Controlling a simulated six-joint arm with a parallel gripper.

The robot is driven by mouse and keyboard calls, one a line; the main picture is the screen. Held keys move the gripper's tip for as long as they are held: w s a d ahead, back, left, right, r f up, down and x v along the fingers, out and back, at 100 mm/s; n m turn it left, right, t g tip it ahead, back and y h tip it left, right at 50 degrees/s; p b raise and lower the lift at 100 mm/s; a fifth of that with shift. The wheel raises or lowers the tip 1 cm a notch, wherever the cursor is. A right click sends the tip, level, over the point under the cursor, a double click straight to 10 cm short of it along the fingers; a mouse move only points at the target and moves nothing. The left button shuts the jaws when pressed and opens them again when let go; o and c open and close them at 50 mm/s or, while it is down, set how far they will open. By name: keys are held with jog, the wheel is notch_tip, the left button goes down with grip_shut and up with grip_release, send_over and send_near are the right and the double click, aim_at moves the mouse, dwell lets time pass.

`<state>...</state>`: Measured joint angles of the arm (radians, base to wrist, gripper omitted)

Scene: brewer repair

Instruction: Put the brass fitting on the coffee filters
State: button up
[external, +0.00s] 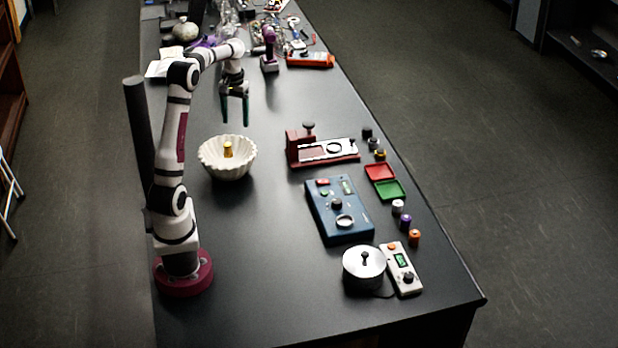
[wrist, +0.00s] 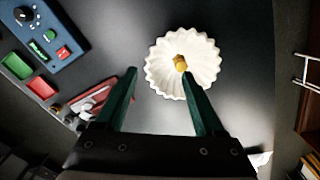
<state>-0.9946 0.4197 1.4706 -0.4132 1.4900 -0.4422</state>
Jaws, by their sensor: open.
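The coffee filters (external: 228,163) are a white fluted bowl-shaped stack on the black table, near my arm's base side. The brass fitting (external: 228,149) is a small gold piece inside the filters, near their middle. In the wrist view the coffee filters (wrist: 160,82) lie ahead of my fingertips, with the brass fitting (wrist: 180,63) in them. My gripper (external: 234,121) has dark green fingers, spread apart with nothing between them. It hangs above the table behind the filters and is apart from the fitting; it also shows in the wrist view (wrist: 160,72).
A dark red press-like device (external: 306,148), a blue control box (external: 338,212), red and green trays (external: 380,171) and several small knobs stand to the right. A silver pot (external: 363,266) and a white meter (external: 402,270) are in front. The table around the filters is clear.

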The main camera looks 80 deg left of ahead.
jog(key=d+r+m, duration=0.3)
jog(key=d+m, duration=0.5)
jog(key=d, duration=1.3)
jog(key=s+d+f+m+y, duration=0.1)
jog(key=s+d+f+m, duration=0.4)
jog(key=s+d+m, duration=0.4)
jog(key=shift+s+d+y, duration=0.4)
jog(key=shift+s+d, duration=0.1)
jog(key=shift+d, duration=0.65)
